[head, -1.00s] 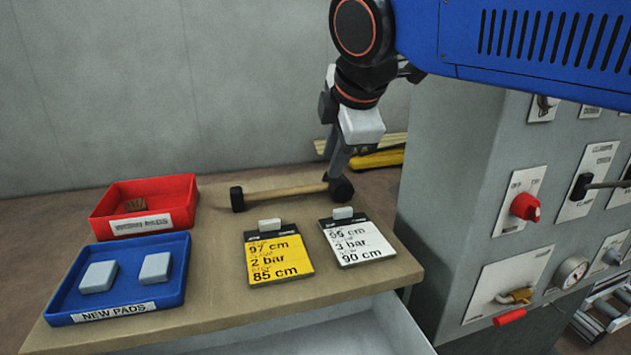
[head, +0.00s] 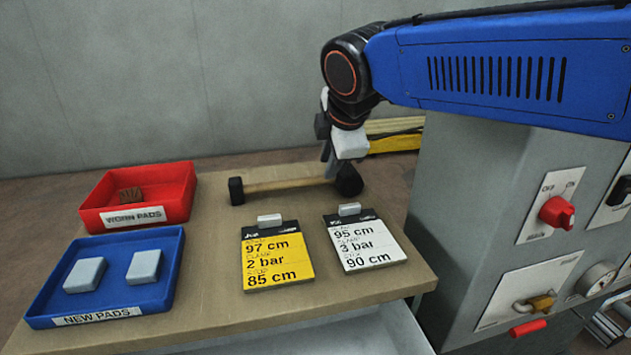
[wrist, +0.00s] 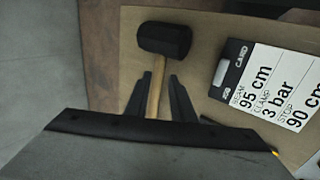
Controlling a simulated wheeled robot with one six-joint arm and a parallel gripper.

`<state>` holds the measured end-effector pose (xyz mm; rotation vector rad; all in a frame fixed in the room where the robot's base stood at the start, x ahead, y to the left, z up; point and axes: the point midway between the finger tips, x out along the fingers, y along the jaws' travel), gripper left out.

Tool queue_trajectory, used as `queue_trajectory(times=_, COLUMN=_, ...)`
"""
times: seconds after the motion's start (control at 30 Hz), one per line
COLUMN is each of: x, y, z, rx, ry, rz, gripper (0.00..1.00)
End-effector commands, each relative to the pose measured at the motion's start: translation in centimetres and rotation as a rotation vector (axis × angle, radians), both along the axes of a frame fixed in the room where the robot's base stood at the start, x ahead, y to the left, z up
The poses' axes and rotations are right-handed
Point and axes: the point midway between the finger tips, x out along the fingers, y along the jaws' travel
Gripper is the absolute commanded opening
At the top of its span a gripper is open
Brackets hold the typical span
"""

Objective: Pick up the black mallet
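The black mallet lies on the wooden tabletop near its back edge. Its black head (head: 348,181) is at the right, its pale wooden handle (head: 285,186) runs left, and a black end piece (head: 236,190) is at the far left. My gripper (head: 329,172) is low over the handle, close to the head. In the wrist view, the mallet's head (wrist: 165,40) lies just beyond the fingertips. The two dark fingers of my gripper (wrist: 158,78) are apart, one on each side of the handle (wrist: 154,95), with gaps visible. The lower handle is hidden behind the gripper body.
A yellow card (head: 278,258) and a white card (head: 364,243) lie in front of the mallet. A red tray (head: 140,217) and a blue tray (head: 105,318) with pads stand left. A grey control cabinet (head: 480,220) stands close on the right.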

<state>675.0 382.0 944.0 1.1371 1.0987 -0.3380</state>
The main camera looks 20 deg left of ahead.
Motion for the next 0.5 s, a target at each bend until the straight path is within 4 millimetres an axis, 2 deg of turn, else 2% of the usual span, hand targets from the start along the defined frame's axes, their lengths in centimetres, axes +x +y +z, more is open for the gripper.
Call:
queue_trajectory(times=0.1, x=0.7, y=0.4, z=-1.2, rx=-0.002, ry=0.001, rz=-0.001, gripper=0.22)
queue_trajectory(times=0.37, x=1.2, y=0.8, z=-2.1, rx=-0.001, ry=0.0, rz=-0.001, gripper=0.22)
queue_trajectory(times=0.5, x=1.7, y=1.6, z=-3.4, rx=-0.003, ry=0.002, rz=0.0, gripper=0.22)
